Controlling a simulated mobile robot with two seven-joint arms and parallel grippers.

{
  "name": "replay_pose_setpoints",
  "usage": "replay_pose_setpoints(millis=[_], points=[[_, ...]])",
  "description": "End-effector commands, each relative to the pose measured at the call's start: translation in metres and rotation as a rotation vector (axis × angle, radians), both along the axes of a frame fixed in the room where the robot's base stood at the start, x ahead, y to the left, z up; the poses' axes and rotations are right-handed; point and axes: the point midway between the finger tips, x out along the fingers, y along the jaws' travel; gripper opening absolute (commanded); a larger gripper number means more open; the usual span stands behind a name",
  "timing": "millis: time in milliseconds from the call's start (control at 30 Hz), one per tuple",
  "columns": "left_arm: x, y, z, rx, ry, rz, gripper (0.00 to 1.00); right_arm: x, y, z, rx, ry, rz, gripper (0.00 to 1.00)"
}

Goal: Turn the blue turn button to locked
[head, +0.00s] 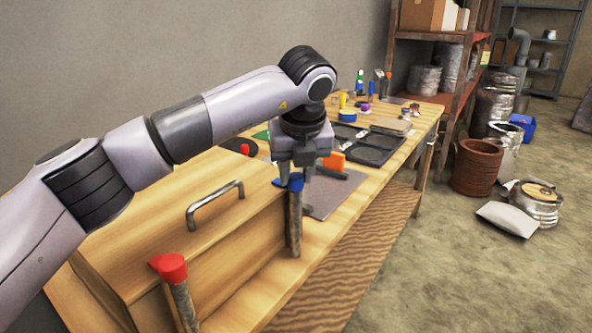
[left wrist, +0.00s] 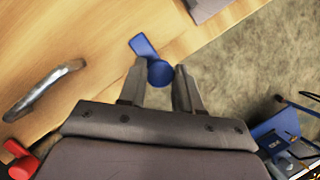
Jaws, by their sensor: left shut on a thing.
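The blue turn button (head: 295,185) sits on top of an upright post at the far front corner of a wooden box (head: 230,253). In the head view its flat tongue points left, over the box's edge. The left wrist view shows its round part (left wrist: 160,73) between my fingertips, with the tongue (left wrist: 141,45) pointing to the upper left. My left gripper (head: 296,172) points down from above and is shut on the blue turn button; it also shows in the left wrist view (left wrist: 156,80). My right gripper is not in view.
A red turn button (head: 170,266) tops the nearer post. A metal handle (head: 215,204) stands on the box lid. Behind the gripper, the workbench (head: 421,120) holds a black tray (head: 367,147), an orange-and-black tool (head: 335,164) and several small items. Open floor lies to the right.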

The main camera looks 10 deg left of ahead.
Motion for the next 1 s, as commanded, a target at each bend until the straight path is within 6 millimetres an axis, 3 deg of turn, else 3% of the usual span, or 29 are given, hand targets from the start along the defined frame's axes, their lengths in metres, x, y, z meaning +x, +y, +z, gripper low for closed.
replay_pose_setpoints(millis=[33, 100, 433, 800, 1000], points=[[0.0, 0.0, 0.0, -0.001, 0.0, 0.002, 0.4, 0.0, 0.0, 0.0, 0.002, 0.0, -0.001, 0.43], [0.0, 0.0, 0.0, 0.0, 0.0, 0.001, 0.58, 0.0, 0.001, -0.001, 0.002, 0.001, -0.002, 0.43], [-0.001, 0.0, 0.003, 0.0, -0.001, 0.0, 0.58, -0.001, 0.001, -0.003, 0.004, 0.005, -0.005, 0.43], [-0.02, -0.009, 0.053, 0.0, -0.003, -0.002, 0.58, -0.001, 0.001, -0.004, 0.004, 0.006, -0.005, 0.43], [-0.025, -0.011, 0.066, -0.001, -0.001, 0.001, 0.58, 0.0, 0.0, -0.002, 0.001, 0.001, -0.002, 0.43]])
